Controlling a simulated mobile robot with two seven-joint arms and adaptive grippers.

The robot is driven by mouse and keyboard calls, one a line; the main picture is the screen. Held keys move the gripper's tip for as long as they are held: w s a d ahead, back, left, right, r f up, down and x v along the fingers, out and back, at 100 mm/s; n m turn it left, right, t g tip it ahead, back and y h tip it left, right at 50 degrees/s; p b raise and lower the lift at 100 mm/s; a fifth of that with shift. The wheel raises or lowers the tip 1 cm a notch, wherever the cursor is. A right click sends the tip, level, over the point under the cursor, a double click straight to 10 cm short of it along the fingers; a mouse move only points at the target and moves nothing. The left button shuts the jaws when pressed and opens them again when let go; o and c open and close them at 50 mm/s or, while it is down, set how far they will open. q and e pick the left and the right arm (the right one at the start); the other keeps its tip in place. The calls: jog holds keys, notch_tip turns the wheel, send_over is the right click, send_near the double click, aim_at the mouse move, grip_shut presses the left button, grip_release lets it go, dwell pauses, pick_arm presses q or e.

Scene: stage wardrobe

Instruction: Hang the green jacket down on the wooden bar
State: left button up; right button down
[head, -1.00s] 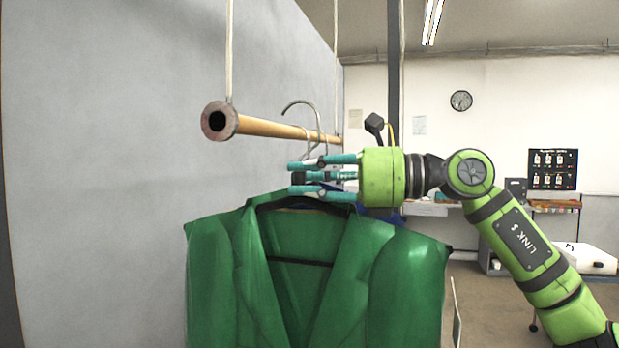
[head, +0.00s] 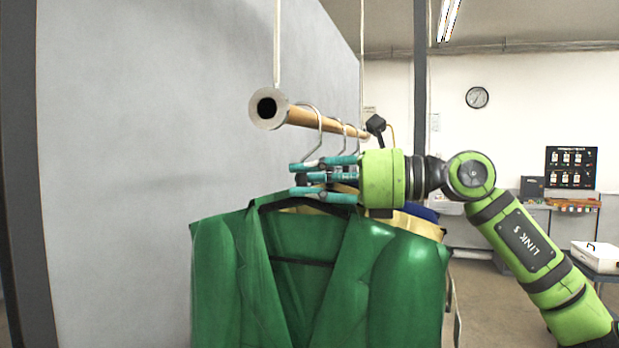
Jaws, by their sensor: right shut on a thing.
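The green jacket (head: 400,285) hangs upright on a dark hanger in the middle of the head view. My right gripper (head: 296,180) comes in from the right and is shut on the hanger's neck, just above the jacket's collar. The metal hanger hook (head: 321,128) rises above the fingers and overlaps the wooden bar (head: 335,121) near its front end. I cannot tell whether the hook is around the bar or only in front of it. My left gripper is not in view.
The bar hangs from pale cords (head: 278,45) beside a grey wall panel (head: 150,150) on the left. Farther back, other hooks (head: 345,130) show at the bar, with a yellow garment (head: 425,226) and a blue one partly hidden behind the jacket. A workbench and white box (head: 597,256) stand at the right.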

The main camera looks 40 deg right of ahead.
jog(key=shift+s+d, duration=0.1)
jog(key=shift+s, duration=0.2)
jog(key=shift+w+f, duration=0.1)
jog(key=shift+w, duration=0.15)
jog(key=c, duration=1)
grip_release()
jog(key=shift+s, duration=0.15)
jog(key=shift+v, duration=0.8)
jog(key=v, duration=1)
jog(key=shift+s, duration=0.25)
